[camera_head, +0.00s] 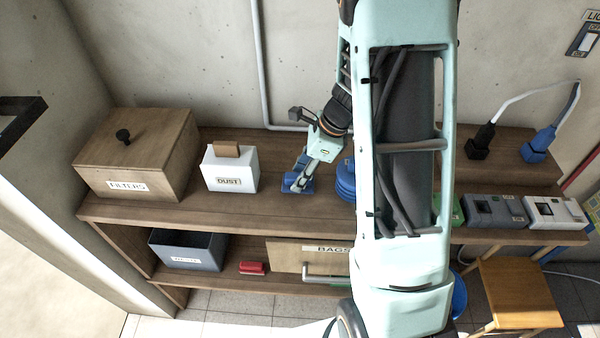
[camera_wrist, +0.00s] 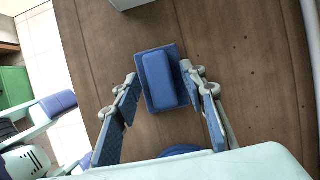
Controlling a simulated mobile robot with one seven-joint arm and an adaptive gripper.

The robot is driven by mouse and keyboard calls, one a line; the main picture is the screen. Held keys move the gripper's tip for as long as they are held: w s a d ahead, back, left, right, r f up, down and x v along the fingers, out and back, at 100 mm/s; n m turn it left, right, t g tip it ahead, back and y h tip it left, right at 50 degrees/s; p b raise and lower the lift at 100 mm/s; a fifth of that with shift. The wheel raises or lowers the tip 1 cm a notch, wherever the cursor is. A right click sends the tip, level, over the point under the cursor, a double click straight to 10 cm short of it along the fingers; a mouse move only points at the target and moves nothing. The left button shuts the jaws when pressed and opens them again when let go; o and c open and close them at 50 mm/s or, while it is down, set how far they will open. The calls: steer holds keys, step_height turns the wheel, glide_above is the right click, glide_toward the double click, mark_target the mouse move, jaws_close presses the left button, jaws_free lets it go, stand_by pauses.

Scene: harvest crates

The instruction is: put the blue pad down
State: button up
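The blue pad (camera_wrist: 163,78) has a raised, rounded block on a darker flat base. In the wrist view it lies on the brown wooden top. My gripper (camera_wrist: 159,74) is open above it, with one finger on each side. The left fingertip shows a narrow gap to the pad. The right fingertip overlaps the pad's right edge, and I cannot tell whether it touches. In the head view my gripper (camera_head: 298,183) is low over the bench top, and the pad (camera_head: 306,187) is partly hidden by the fingers.
A blue round stack (camera_head: 345,186) stands close right of my gripper, partly behind my arm. The white DUST box (camera_head: 230,171) and wooden FILTERS box (camera_head: 140,160) stand to the left. A grey bin (camera_head: 187,252) and red block (camera_head: 252,268) are on the lower shelf.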

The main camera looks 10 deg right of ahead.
steer(key=shift+r, duration=0.15)
steer(key=shift+r, duration=0.25)
steer(key=v, duration=1.1)
steer(key=shift+r+p, duration=0.3)
steer(key=shift+p, duration=0.05)
steer(key=shift+d, duration=0.15)
